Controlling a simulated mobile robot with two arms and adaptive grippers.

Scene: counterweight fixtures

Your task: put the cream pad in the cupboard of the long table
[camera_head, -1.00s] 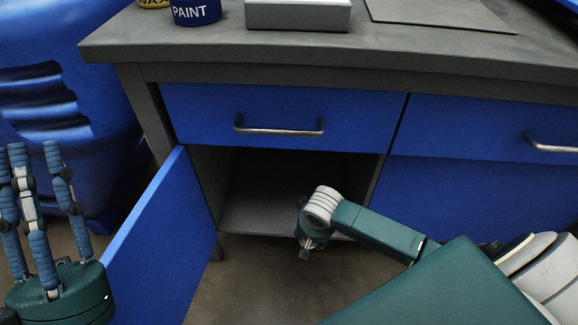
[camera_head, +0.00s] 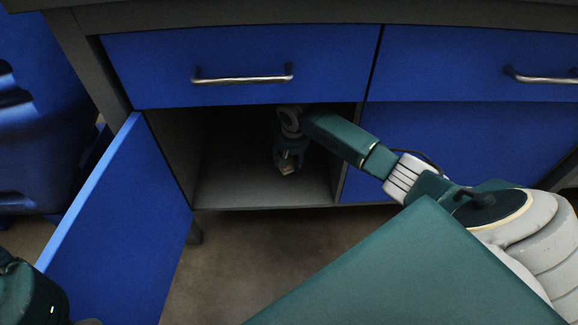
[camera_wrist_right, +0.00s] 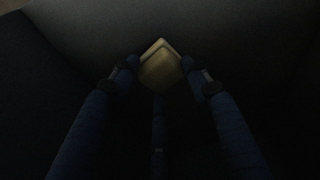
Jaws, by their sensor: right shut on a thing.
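The cupboard (camera_head: 225,183) of the long table is open, with its blue door (camera_head: 125,225) swung out to the left. My right gripper (camera_head: 289,163) is inside the cupboard opening, pointing down, above the grey cupboard floor. It is shut on the cream pad (camera_head: 287,169), a small pale block at its fingertips. In the right wrist view the cream pad (camera_wrist_right: 160,65) sits between the fingertips in dim light. I cannot tell whether the pad touches the cupboard floor. My left gripper's fingers are out of view; only part of that hand shows at the lower left.
A blue drawer (camera_head: 240,68) with a metal handle is directly above the opening. The closed blue front (camera_head: 460,150) lies to the right. A blue container (camera_head: 35,130) stands left of the table. The cupboard floor around the gripper looks clear.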

